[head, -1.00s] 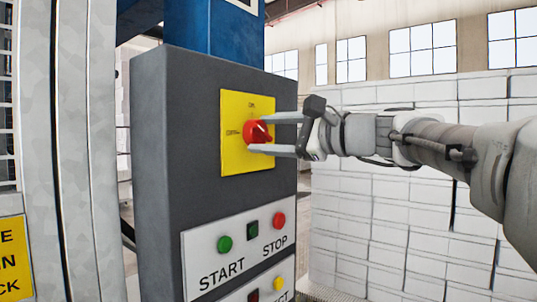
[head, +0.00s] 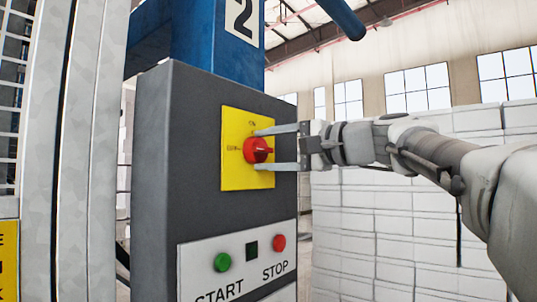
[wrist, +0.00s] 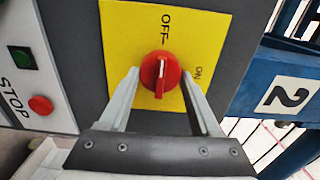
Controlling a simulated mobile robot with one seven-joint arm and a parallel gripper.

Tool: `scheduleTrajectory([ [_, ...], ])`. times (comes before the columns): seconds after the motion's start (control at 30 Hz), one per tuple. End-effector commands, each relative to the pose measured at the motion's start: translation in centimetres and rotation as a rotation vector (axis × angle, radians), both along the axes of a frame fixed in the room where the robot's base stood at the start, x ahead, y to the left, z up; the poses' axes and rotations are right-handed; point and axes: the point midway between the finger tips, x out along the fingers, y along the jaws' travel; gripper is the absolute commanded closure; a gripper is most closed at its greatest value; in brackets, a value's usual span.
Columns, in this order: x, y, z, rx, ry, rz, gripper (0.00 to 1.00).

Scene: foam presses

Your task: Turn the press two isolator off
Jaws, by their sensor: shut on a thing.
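The press two isolator is a red rotary knob (head: 256,151) on a yellow plate (head: 235,179), high on a dark grey control box. In the wrist view the knob (wrist: 160,75) has its ridge and white line pointing toward the OFF mark; ON is to the right. My gripper (head: 258,150) has one finger above and one below the knob in the head view. In the wrist view the fingers of my gripper (wrist: 160,72) lie at the knob's two sides, shut on it. The exact contact is hard to see.
A green START button (head: 222,262) and red STOP button (head: 279,243) sit below on a white panel. A blue frame (head: 190,45) with a "2" sign (head: 243,18) stands behind the box. Stacked white blocks (head: 385,235) fill the right; a pale post (head: 90,150) stands left.

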Motion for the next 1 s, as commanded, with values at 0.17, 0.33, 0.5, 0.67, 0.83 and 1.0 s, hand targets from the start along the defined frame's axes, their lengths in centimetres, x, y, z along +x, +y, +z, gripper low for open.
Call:
scheduleTrajectory([
  [0.17, 0.0, 0.0, 0.0, -0.005, -0.003, 0.001, 0.91],
  [0.33, 0.0, 0.0, 0.0, -0.005, -0.003, 0.001, 0.91],
  [0.5, 0.0, 0.0, 0.0, -0.004, -0.003, 0.001, 0.16],
  [0.67, 0.0, 0.0, 0.0, -0.004, -0.003, 0.001, 0.06],
  [0.83, 0.0, 0.0, 0.0, -0.002, -0.003, 0.0, 0.06],
  [1.0, -0.7, -1.0, 0.0, -0.003, -0.004, -0.003, 0.06],
])
